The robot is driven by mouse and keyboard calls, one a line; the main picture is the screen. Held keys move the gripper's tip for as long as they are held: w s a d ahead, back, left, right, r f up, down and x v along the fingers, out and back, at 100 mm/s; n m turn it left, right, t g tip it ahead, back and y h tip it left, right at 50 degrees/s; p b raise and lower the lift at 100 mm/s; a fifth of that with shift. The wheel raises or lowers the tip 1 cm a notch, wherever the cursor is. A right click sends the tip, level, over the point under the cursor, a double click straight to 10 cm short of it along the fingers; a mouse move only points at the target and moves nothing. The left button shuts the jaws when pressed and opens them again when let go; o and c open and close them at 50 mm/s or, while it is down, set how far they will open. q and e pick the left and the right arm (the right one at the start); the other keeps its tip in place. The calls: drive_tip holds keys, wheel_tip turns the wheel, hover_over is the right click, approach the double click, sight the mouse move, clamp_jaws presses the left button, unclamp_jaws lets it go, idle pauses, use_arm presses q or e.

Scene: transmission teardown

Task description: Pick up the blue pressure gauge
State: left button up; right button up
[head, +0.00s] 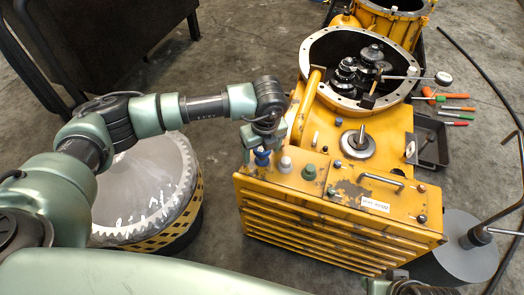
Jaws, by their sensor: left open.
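A small blue-topped part (262,157), which I take as the blue pressure gauge, stands on the top left corner of the yellow cabinet (340,232). My left gripper (263,146) is right above it, pointing down and open. Its fingers are at or around the blue top; I cannot tell whether they touch it. The gripper partly hides the part, and no dial face shows. My right gripper cannot be made out.
A white-topped part (285,164) and a green one (309,172) stand close to the right. Behind is an open yellow gear housing (312,60). A toothed grey disc (150,190) lies at left. A black tray (432,145) and tools are on the floor at right.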

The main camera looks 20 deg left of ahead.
use_arm(q)
drive_tip(key=shift+f, duration=0.35)
clamp_jaws()
drive_tip(key=shift+r, duration=0.15)
